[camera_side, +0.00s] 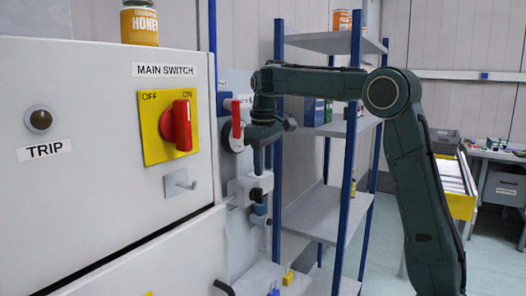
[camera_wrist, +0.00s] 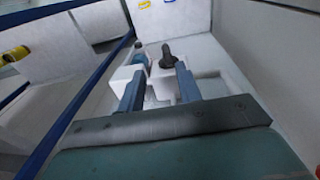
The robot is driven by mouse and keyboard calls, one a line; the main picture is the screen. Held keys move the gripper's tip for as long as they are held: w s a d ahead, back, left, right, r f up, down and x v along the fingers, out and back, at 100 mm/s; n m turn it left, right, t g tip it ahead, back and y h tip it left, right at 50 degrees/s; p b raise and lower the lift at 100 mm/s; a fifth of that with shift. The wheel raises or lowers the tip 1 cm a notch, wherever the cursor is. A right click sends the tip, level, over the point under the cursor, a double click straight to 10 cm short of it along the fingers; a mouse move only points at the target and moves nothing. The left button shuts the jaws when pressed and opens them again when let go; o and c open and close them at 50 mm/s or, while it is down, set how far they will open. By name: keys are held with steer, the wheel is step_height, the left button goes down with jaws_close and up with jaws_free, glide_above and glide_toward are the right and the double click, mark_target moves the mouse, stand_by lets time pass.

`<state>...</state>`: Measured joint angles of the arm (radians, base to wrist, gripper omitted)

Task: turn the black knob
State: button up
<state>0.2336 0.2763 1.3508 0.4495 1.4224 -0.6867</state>
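The black knob (camera_side: 256,195) sits on a grey-white box (camera_side: 240,187) mounted at the wall panel. In the wrist view the knob (camera_wrist: 167,55) stands up just beyond the fingertips, nearer the right finger. My gripper (camera_side: 264,168) points down above the knob in the side view. In the wrist view my gripper (camera_wrist: 159,72) is open, its two fingers apart with nothing held between them. A blue-grey part (camera_wrist: 140,56) stands beside the knob, nearer the left finger. Whether a finger touches the knob cannot be told.
A red lever (camera_side: 236,119) on the wall is close to my wrist. A cabinet with a red main switch (camera_side: 179,126) stands at left. Blue-post shelving (camera_side: 335,200) stands just right of the box and runs along the left of the wrist view.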

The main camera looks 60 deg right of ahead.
steer(key=s+a+r+t, duration=0.2)
steer(key=s+r+t, duration=0.1)
steer(key=s+r, duration=0.1)
steer(key=shift+s+r+t, duration=0.15)
steer(key=shift+s+t, duration=0.2)
steer(key=shift+t, duration=0.05)
stand_by(0.4)
stand_by(0.4)
steer(key=s+a+f, duration=0.5)
steer(key=s+a, duration=0.1)
steer(key=s, duration=0.4)
steer(key=s+a+f+t+y, duration=0.1)
steer(key=s+a+f, duration=0.5)
steer(key=s, duration=0.4)
steer(key=shift+s+a+f, duration=0.15)
steer(key=shift+s+f, duration=0.1)
steer(key=shift+f, duration=0.05)
